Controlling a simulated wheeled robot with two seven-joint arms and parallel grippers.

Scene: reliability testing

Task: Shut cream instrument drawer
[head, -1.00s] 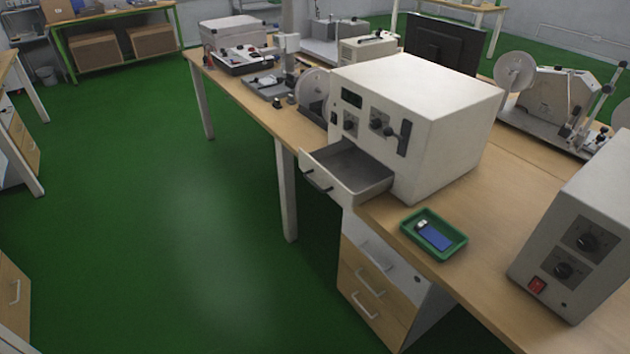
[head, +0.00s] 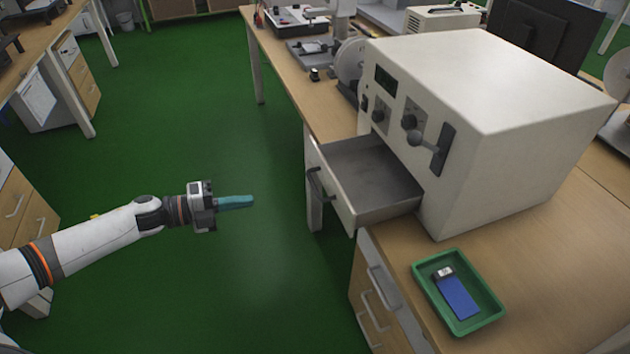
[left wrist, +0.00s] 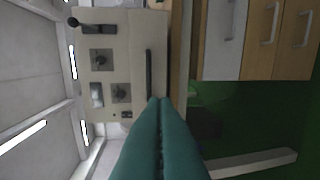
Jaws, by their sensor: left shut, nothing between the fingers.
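The cream instrument (head: 500,85) stands on the wooden bench, with its drawer (head: 385,205) pulled out past the bench edge. The drawer's grey inside looks empty, and a dark handle (head: 318,184) is on its front. My left gripper (head: 250,202) has teal fingers, shut and empty, pointing at the drawer front. It hangs over the floor left of the drawer, with a clear gap between them. In the left wrist view, the shut fingers (left wrist: 158,105) point toward the drawer front, whose dark handle bar (left wrist: 149,70) lies beyond the tips. My right gripper is out of view.
A green tray (head: 426,296) holding a blue item (head: 456,298) sits on the bench right of the drawer. A wooden drawer cabinet (head: 366,285) stands beneath the bench. Open green floor (head: 240,120) lies left of the drawer. A reel device (head: 348,68) stands behind the instrument.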

